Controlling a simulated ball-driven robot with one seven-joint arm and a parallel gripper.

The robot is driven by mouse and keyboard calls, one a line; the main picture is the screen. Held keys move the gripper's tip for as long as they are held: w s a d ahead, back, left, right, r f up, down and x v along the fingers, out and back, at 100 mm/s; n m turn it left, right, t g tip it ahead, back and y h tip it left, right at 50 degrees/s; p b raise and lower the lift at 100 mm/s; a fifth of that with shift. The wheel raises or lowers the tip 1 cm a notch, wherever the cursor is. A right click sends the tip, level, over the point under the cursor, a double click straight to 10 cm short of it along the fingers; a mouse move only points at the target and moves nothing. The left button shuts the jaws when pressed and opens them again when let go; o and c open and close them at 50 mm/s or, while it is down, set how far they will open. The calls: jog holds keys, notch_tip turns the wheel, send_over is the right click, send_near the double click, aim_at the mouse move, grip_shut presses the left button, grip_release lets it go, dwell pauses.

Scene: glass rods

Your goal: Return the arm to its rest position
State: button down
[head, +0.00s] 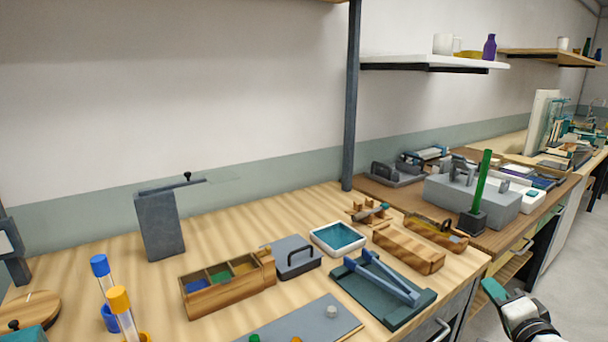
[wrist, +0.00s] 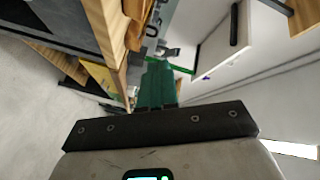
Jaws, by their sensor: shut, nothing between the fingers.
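My gripper (head: 494,291) is at the lower right in the head view, off the front right edge of the workbench and apart from everything on it. Its teal fingers are together and empty. In the wrist view the green fingers (wrist: 155,85) show closed at the middle, with the floor, wooden bench edges and pale panels around them. A green rod (head: 481,180) stands upright in a dark block (head: 472,222) on the darker bench at the right.
The wooden workbench (head: 60,232) holds a compartment box (head: 232,293), a teal-lined tray (head: 338,238), a dark green tray with blue bars (head: 385,285) and capped tubes (head: 124,310). A dark post (head: 350,110) rises at the back. Open floor (head: 545,265) lies at the right.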

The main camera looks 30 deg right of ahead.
jog(key=s+a+f+n+g+y+p, duration=0.1)
jog(key=a+f+n+g+y, duration=0.2)
jog(key=a+f+n, duration=0.35)
jog(key=a+f+n+g+y+p, duration=0.2)
jog(key=a+f+n+g+y, duration=0.15)
jog(key=a+f, duration=0.5)
jog(key=s+a+f+n+g+y+p, duration=0.1)
jog(key=s+a+f+n+g, duration=0.1)
jog(key=s+a, duration=0.5)
jog(key=s+a+f+n+g+y, duration=0.1)
jog(key=s+a+f+n+g, duration=0.2)
jog(key=s+a+n+g, duration=0.2)
jog(key=s+a+n, duration=0.1)
jog(key=s+a, duration=0.2)
jog(key=shift+p, duration=0.35)
jog(key=shift+w, duration=0.1)
